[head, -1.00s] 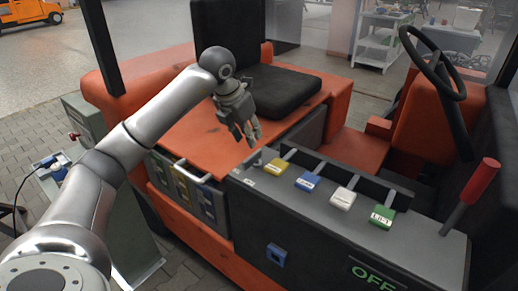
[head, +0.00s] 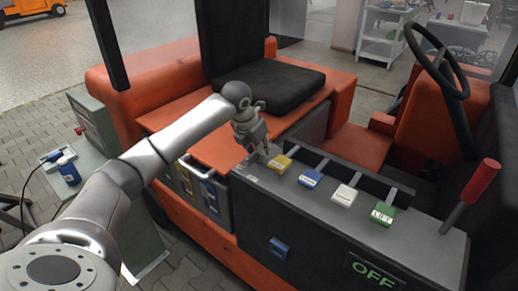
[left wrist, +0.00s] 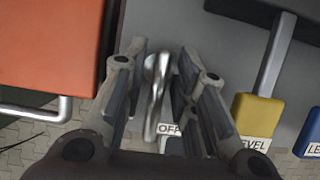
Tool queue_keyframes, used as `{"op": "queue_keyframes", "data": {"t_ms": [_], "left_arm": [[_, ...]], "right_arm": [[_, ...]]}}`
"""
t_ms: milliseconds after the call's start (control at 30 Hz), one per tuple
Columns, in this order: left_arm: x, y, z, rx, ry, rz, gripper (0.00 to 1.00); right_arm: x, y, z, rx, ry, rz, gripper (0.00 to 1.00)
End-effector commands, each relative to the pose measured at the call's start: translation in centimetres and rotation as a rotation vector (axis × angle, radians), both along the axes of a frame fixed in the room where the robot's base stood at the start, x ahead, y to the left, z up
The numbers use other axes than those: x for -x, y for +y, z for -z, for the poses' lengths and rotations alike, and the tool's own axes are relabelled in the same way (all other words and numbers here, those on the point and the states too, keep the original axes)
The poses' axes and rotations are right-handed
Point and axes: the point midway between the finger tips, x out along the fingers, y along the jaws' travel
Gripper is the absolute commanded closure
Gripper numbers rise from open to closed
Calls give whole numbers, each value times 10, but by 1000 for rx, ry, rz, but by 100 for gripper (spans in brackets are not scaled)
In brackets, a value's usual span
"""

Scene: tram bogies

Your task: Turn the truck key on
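The truck key (left wrist: 156,92) is a shiny metal piece standing up from the grey control panel (head: 262,180), seen in the left wrist view above a small label that reads OFF (left wrist: 169,128). My left gripper (head: 258,152) is at the panel's left end. In the left wrist view its fingers (left wrist: 160,75) are on both sides of the key, with a narrow gap visible on each side, so it looks open. In the head view the fingers largely hide the key. My right gripper is not in view.
Yellow (head: 280,164), blue (head: 309,179), white (head: 344,195) and green (head: 382,214) lever handles line the panel to the right. A green OFF sign (head: 373,274) is on the panel front. A black seat (head: 265,85) and steering wheel (head: 436,62) stand behind.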

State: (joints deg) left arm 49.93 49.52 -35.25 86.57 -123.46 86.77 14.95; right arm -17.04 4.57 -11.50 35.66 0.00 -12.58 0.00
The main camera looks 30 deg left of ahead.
Motion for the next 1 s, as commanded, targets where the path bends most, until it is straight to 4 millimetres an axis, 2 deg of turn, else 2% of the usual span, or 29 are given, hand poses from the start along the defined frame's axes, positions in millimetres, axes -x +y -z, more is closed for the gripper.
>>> {"op": "queue_keyframes", "data": {"t_ms": [33, 167, 567, 767, 1000], "left_arm": [[0, 0, 0, 0, 0, 0, 85], [0, 0, -1, 0, 0, 0, 100], [0, 1, -1, 0, -2, 38, 100], [-1, 3, 0, 0, -1, 143, 100], [-2, 4, -1, 0, -4, 352, 100]], "right_arm": [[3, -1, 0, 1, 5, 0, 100], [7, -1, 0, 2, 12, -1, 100], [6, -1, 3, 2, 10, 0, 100], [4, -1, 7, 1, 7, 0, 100], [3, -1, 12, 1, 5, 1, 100]]}}
